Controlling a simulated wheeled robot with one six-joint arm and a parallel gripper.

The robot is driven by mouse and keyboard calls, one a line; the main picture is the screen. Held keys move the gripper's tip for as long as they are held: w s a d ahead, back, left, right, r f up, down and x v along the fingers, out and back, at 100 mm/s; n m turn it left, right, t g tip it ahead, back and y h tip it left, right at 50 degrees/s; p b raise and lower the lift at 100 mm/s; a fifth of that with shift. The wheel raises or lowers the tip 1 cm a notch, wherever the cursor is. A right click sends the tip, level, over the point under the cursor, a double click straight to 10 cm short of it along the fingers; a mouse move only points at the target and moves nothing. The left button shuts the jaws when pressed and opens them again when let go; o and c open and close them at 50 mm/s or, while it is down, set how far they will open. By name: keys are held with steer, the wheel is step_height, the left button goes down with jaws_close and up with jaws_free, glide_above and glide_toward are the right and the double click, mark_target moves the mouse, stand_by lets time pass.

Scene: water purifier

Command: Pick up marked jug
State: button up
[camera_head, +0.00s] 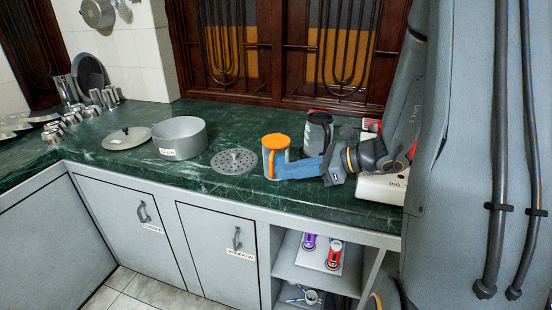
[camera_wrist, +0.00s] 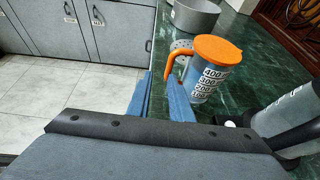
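The marked jug (camera_head: 268,170) stands upright on the green counter, with an orange lid and handle. In the wrist view the jug (camera_wrist: 205,80) shows printed numbers on its side, and its orange handle (camera_wrist: 170,68) faces my gripper. My gripper (camera_wrist: 160,80) is open, its two blue fingers apart with a gap between them. The fingertips are close to the handle on the near side; I cannot tell whether they touch it. In the head view my gripper (camera_head: 290,168) reaches in from the right, low beside the jug, and partly overlaps it.
A grey pot (camera_head: 180,138) and a round perforated metal plate (camera_head: 235,161) lie left of the jug. A dark-handled grey container (camera_head: 318,132) stands behind my gripper; a white labelled box (camera_head: 382,187) is to the right. The counter (camera_head: 215,187) has bare room at its front.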

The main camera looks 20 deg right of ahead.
mark_target(275, 161)
steer(key=shift+w+d+f+m+t, duration=0.1)
steer(key=shift+w+d+m+t, duration=0.15)
steer(key=shift+w+m, duration=0.4)
steer(key=shift+n, duration=0.25)
steer(key=p+x, duration=0.1)
steer(key=x, duration=0.4)
steer(key=shift+w+a, duration=0.1)
steer(key=shift+w, duration=0.1)
steer(key=shift+p+x, duration=0.7)
steer(key=shift+x, duration=2.15)
jaws_close()
